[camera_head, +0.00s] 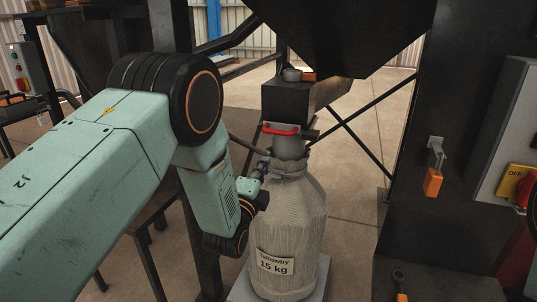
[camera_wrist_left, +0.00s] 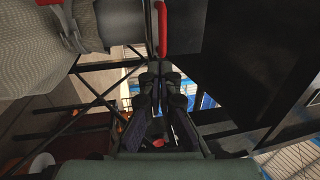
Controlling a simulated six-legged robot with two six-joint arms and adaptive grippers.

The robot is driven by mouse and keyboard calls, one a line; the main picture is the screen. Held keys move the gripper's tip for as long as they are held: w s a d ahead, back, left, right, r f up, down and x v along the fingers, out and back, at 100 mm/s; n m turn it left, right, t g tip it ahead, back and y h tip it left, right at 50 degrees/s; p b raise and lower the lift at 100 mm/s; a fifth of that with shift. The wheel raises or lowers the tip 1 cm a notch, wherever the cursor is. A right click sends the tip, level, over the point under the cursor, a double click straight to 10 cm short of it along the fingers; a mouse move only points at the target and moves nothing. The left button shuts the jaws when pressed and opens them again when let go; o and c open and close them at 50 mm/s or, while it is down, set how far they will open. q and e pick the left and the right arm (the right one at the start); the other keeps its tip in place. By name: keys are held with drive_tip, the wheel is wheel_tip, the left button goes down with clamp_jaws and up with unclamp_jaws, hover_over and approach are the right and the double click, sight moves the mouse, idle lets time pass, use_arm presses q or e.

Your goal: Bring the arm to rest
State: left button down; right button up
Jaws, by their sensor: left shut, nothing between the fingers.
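My left arm comes in from the left in the head view. My left gripper (camera_head: 262,168) is small there, beside the neck of the sack and below the red handle (camera_head: 281,129). In the left wrist view the fingers (camera_wrist_left: 160,70) are together with nothing between them. The red handle (camera_wrist_left: 163,28) shows just past the fingertips in that view; I cannot tell whether they touch. The pale woven sack (camera_head: 288,235), labelled 15 kg, hangs upright under the spout; it also fills the upper left of the wrist view (camera_wrist_left: 40,60). My right gripper is not in view.
A dark hopper (camera_head: 345,30) sits above the spout box (camera_head: 300,95). The sack is over a pale platform (camera_head: 240,291). A dark post with an orange-handled lever (camera_head: 433,182) and a control box (camera_head: 510,135) stand at right. Thin braces cross behind the sack.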

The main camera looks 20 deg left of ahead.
use_arm(q)
drive_tip(key=s+a+f+n+g, duration=0.1)
drive_tip(key=s+f+n+g, duration=1.1)
drive_tip(key=s+f, duration=0.75)
drive_tip(key=s+f+n+g, duration=0.3)
drive_tip(key=s+f+g, duration=0.1)
drive_tip(key=s, duration=1)
drive_tip(key=s+a+f+n+g, duration=0.1)
drive_tip(key=s+f+n+g, duration=0.2)
drive_tip(key=s, duration=1)
wheel_tip(320, 180, down, 2)
drive_tip(key=shift+s+f+n+g, duration=0.1)
drive_tip(key=shift+s+n+g, duration=0.2)
drive_tip(key=shift+s+g, duration=0.15)
drive_tip(key=shift+w, duration=0.1)
drive_tip(key=shift+a, duration=0.15)
